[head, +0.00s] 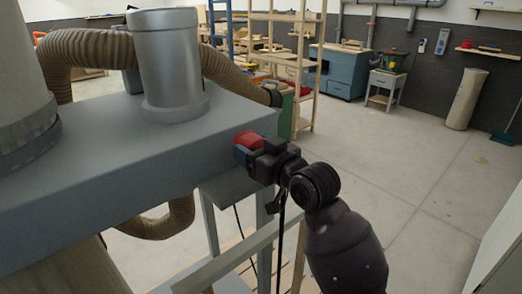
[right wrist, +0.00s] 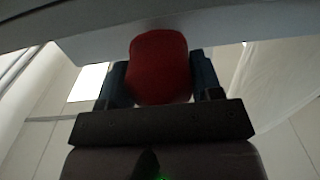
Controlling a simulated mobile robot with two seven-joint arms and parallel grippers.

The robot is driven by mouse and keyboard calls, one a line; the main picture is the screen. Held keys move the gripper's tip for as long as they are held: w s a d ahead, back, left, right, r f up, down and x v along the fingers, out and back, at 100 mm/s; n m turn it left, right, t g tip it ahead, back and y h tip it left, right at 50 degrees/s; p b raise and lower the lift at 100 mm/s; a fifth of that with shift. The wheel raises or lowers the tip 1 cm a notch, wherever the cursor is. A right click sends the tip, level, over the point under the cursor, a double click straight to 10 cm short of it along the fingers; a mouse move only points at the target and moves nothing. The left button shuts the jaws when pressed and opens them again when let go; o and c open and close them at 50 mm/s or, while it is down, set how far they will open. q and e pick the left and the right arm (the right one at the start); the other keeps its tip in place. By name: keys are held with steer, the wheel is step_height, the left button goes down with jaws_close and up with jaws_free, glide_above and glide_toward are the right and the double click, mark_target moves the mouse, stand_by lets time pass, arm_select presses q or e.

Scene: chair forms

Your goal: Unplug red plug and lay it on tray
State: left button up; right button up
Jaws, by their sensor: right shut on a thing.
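The red plug (head: 248,140) is at the end face of a large grey machine beam (head: 130,150) in the head view. It also shows in the right wrist view (right wrist: 160,68), where its far end meets or lies very near the grey surface (right wrist: 220,22). My right gripper (head: 245,150) is shut on the plug, with one blue-tipped finger on each side of it in the right wrist view (right wrist: 160,82). Whether the plug is still seated in a socket is hidden. My left gripper is not in view. I cannot make out a tray.
A dark cable (head: 280,240) hangs below my right gripper by a grey frame (head: 240,250). Wooden shelves (head: 295,60) and a blue cabinet (head: 340,72) stand behind.

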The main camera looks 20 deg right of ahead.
steer(key=shift+w+a+f+b, duration=0.2)
steer(key=shift+w+f+b, duration=0.3)
steer(key=shift+f, duration=0.4)
steer(key=shift+w+a+f+b, duration=0.25)
steer(key=shift+w+f, duration=0.3)
steer(key=shift+f, duration=0.35)
steer(key=o, duration=1.3)
steer(key=b+v, duration=0.1)
steer(key=v, duration=1)
steer(key=shift+w, duration=0.1)
